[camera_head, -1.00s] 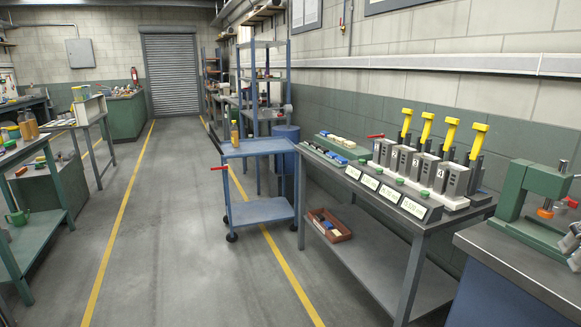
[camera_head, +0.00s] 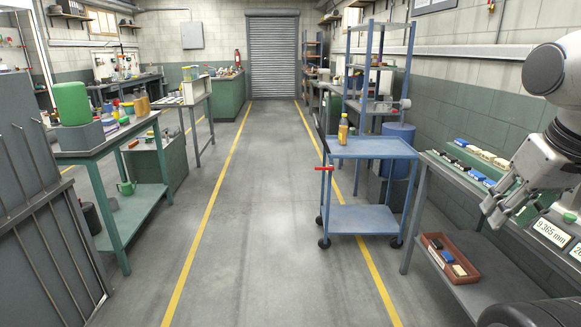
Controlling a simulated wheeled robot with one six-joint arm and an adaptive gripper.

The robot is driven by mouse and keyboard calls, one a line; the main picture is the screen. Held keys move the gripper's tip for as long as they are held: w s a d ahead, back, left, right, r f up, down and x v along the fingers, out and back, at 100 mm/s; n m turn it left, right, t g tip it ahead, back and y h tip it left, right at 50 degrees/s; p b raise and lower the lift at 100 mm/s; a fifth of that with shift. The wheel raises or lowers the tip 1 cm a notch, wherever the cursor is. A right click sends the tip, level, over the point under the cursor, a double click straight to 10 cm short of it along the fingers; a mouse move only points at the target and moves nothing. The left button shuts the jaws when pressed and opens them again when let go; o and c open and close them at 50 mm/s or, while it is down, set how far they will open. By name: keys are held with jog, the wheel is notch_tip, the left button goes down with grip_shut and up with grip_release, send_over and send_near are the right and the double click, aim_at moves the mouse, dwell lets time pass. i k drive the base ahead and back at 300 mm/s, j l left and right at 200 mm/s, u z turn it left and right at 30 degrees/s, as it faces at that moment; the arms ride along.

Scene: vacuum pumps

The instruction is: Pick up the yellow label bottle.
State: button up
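A small bottle with a yellow label and amber contents (camera_head: 343,130) stands upright on the top of a blue two-shelf cart (camera_head: 375,149), near its back left corner. My gripper (camera_head: 494,219) is at the right of the view, at the end of my white and grey arm, over the pump bench. It is well to the right of the bottle and apart from it. Its fingers are small and partly turned away, and I cannot tell how far apart they are. I see nothing clearly held in it.
A green workbench (camera_head: 90,152) stands left, and a grey railed panel (camera_head: 45,225) is close at left. A blue drum (camera_head: 398,133) stands behind the cart. A brown box (camera_head: 450,257) lies on the bench's lower shelf.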

aim_at(343, 122)
jog(key=i+j+u, duration=0.1)
jog(key=i, duration=1.8)
jog(key=i+u, duration=0.15)
jog(key=i, duration=1.8)
jog(key=l, duration=0.1)
